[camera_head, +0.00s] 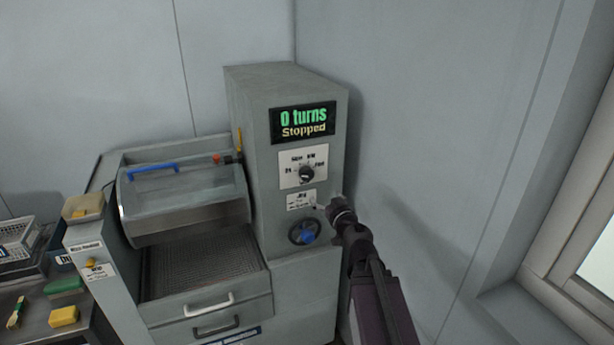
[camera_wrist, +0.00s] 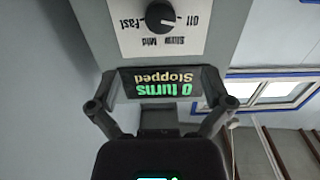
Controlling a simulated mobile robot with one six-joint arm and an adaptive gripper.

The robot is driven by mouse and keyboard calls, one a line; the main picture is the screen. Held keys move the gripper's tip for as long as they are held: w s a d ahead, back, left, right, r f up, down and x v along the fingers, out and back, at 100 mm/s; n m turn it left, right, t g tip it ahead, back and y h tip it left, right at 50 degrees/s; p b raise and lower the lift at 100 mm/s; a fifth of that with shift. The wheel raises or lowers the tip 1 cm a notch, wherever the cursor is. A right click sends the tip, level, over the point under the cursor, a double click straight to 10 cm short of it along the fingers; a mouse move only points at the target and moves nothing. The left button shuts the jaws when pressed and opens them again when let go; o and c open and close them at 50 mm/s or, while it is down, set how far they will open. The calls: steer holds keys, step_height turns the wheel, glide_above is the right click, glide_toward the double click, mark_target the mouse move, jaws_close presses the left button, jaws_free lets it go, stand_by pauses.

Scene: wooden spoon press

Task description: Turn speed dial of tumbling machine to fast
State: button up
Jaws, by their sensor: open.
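The speed dial (camera_head: 306,174) is a black knob on a white plate, on the upright grey housing of the tumbling machine (camera_head: 254,140), below the display. The wrist view shows the dial (camera_wrist: 160,18) upside down at the top, with Off, Slow, Mid and Fast printed around it. Its white pointer mark appears to face Off. The display (camera_head: 303,122) reads "0 turns" and "Stopped". My gripper (camera_head: 328,207) is in front of the housing, below and right of the dial in the head view. Its fingers (camera_wrist: 161,104) are spread wide and empty, apart from the dial.
A smaller labelled plate (camera_head: 301,199) and a blue-hubbed round knob (camera_head: 304,232) sit below the dial. A clear-lidded drum with a blue handle (camera_head: 153,168) and drawers stand left. Wall and window (camera_head: 600,255) lie right.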

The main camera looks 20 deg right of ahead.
mark_target(308, 176)
steer(key=shift+w, duration=0.1)
steer(key=shift+w+a, duration=0.3)
steer(key=shift+w, duration=1.95)
steer(key=shift+w+a, duration=0.3)
steer(key=shift+w, duration=1.95)
steer(key=shift+w+a, duration=0.3)
steer(key=shift+w, duration=1.95)
steer(key=c, duration=1.1)
